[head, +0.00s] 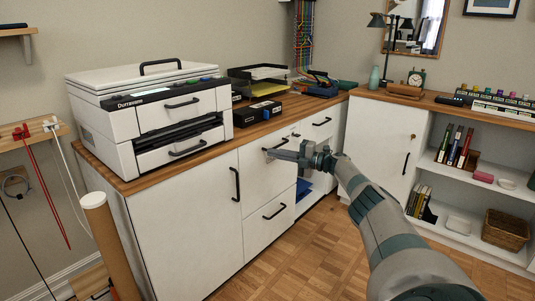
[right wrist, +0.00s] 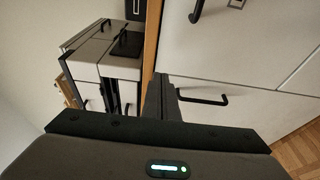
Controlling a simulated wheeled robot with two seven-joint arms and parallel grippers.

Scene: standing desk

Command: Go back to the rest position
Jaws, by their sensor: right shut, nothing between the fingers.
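My right arm reaches in from the lower right in the head view. Its gripper (head: 277,154) is shut and empty, in front of the white cabinet's drawer fronts, close to a black drawer handle (head: 277,143). I cannot tell whether it touches the handle. In the right wrist view the dark shut fingers (right wrist: 160,98) point at the white fronts, with a black handle (right wrist: 204,98) just to their right. My left gripper is not in view.
The white cabinet (head: 180,222) with a wooden top carries a printer (head: 150,110) and black trays (head: 258,80). A cardboard tube (head: 108,240) stands at the left. A low shelf unit (head: 470,190) is at the right. The wooden floor (head: 285,265) in front is clear.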

